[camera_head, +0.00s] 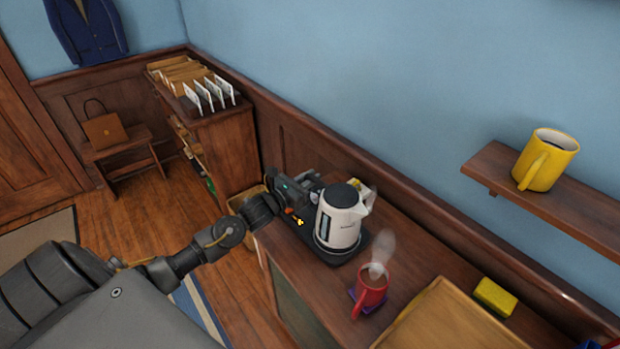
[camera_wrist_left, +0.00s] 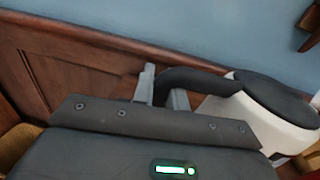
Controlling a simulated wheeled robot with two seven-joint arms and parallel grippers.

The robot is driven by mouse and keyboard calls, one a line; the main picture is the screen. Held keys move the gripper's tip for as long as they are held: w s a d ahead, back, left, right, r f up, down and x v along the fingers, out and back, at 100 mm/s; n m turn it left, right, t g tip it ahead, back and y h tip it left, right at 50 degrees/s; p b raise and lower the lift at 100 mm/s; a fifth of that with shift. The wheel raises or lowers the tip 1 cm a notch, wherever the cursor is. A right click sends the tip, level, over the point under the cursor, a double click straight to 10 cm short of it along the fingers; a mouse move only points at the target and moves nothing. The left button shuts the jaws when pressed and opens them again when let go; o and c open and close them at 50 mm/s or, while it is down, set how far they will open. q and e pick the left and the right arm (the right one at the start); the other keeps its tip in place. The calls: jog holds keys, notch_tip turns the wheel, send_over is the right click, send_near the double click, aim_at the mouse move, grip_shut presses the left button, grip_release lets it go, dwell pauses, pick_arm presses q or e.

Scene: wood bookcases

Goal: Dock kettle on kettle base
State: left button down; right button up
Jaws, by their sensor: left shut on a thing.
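The white kettle (camera_head: 338,229) with a black lid stands upright near the back of the wooden counter in the head view; it also shows at the right of the left wrist view (camera_wrist_left: 283,128). My left gripper (camera_head: 309,196) is on the kettle's left side. In the left wrist view its two fingers (camera_wrist_left: 162,88) are shut around the black kettle handle (camera_wrist_left: 200,79). A dark kettle base (camera_head: 349,258) shows under and around the kettle's bottom. I cannot tell whether the kettle is seated or slightly above it. My right gripper is not in view.
A steaming red mug (camera_head: 371,287) stands on a purple coaster just in front of the kettle. A wooden tray (camera_head: 432,293) and a yellow sponge (camera_head: 495,297) lie to the right. A wall shelf (camera_head: 585,212) holds a yellow mug (camera_head: 545,161).

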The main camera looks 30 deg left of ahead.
pick_arm(q)
jog(key=shift+f, duration=0.2)
jog(key=c, duration=1.7)
grip_release()
jog(key=shift+f, duration=0.1)
jog(key=shift+s, duration=0.15)
jog(key=p+v, duration=0.2)
jog(key=v, duration=0.8)
jog(key=shift+s, duration=0.4)
